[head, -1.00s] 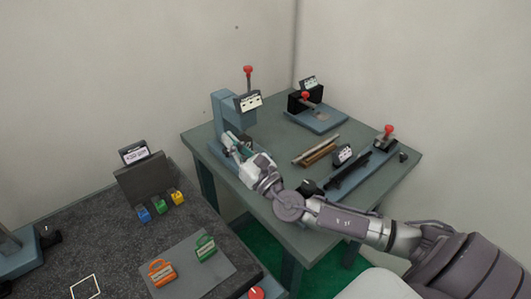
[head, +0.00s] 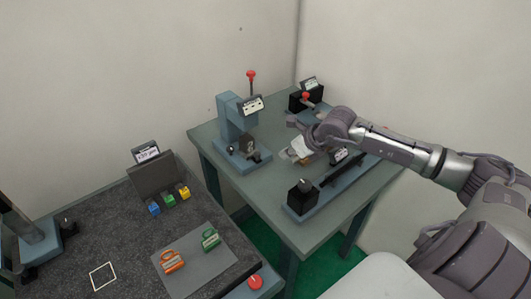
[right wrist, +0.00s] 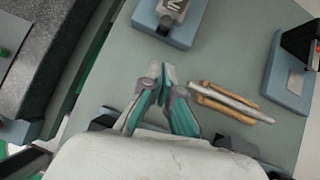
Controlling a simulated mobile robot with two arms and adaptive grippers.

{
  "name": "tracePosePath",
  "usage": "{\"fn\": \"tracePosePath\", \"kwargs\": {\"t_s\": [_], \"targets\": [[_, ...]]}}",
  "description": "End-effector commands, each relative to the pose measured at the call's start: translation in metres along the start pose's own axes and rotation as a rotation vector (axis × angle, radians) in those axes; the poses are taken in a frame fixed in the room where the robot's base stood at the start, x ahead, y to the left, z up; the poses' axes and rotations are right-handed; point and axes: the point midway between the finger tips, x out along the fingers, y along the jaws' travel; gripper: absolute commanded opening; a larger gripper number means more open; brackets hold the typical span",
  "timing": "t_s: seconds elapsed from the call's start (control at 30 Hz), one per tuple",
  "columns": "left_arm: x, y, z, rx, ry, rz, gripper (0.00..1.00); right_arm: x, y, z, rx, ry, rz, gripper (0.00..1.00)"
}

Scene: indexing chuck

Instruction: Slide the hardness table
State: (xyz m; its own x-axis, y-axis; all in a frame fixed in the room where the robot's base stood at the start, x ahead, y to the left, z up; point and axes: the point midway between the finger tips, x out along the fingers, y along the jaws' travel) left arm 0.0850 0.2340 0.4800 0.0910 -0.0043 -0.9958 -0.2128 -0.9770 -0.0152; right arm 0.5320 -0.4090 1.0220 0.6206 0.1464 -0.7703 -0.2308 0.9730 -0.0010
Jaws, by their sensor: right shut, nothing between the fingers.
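The hardness tester (head: 228,122) is a blue-grey stand with a red-knobbed lever and a sloped display, on the left of the green table. A small dark block (head: 250,145), perhaps the hardness table, sits on its base under the head. In the right wrist view a grey block marked 2 (right wrist: 172,9) shows on the blue base (right wrist: 175,35), cut by the top edge. My right gripper (right wrist: 160,72) is shut and empty, its teal fingertips above the table, apart from the base. In the head view its fingers are largely hidden. My left gripper is out of view.
A black unit with a red knob (head: 299,101) is behind. Bare tabletop (head: 262,190) lies before the tester.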

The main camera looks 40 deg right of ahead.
Motion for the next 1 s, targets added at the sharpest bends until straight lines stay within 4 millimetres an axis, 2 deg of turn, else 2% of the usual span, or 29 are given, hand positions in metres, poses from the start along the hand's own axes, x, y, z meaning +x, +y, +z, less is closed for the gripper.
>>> {"fn": "tracePosePath", "kwargs": {"t_s": [0.03, 0.3, 0.5, 0.7, 1.0], "targets": [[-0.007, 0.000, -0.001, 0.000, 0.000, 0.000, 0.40, 0.008, 0.000, 0.003, 0.009, -0.003, 0.003, 0.00], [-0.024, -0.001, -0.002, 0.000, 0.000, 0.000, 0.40, 0.067, 0.001, 0.003, 0.005, -0.001, 0.004, 0.00], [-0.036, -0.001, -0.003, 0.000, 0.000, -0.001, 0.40, 0.090, 0.001, 0.020, 0.002, -0.002, 0.003, 0.00], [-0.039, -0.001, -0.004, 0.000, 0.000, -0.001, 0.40, 0.100, 0.000, 0.026, 0.000, -0.001, 0.001, 0.00], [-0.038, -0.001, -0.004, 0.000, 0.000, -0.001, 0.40, 0.102, 0.000, 0.025, 0.000, 0.000, 0.001, 0.00]]}}
